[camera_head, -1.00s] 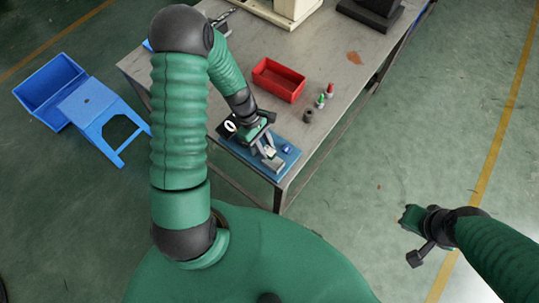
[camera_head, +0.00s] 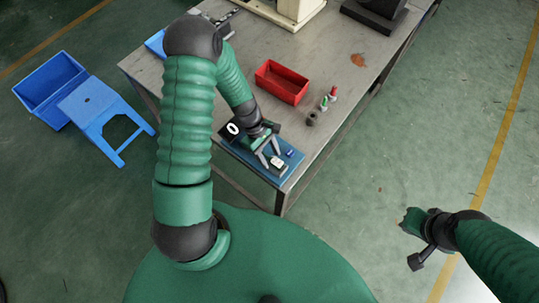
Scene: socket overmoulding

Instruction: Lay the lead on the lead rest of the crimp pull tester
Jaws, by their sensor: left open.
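My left gripper (camera_head: 271,158) is open, low over the blue mat (camera_head: 294,166) at the table's near corner, its fingers pointing down. A small pale piece (camera_head: 278,164) lies on the mat by the fingertips; whether they touch it I cannot tell. A small dark blue item (camera_head: 290,153) lies right of it. I cannot make out the lead, and I cannot tell for sure which thing is the crimp pull tester or its lead rest. My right gripper (camera_head: 411,240) hangs over the floor, away from the table; its jaw opening is not clear.
A red bin (camera_head: 281,82) stands on the table (camera_head: 325,58), with small green and red items (camera_head: 328,98) and a dark round part (camera_head: 311,118) beside it. A cream machine base (camera_head: 291,12) and a black base (camera_head: 374,14) stand at the back. A blue stool (camera_head: 88,102) stands left.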

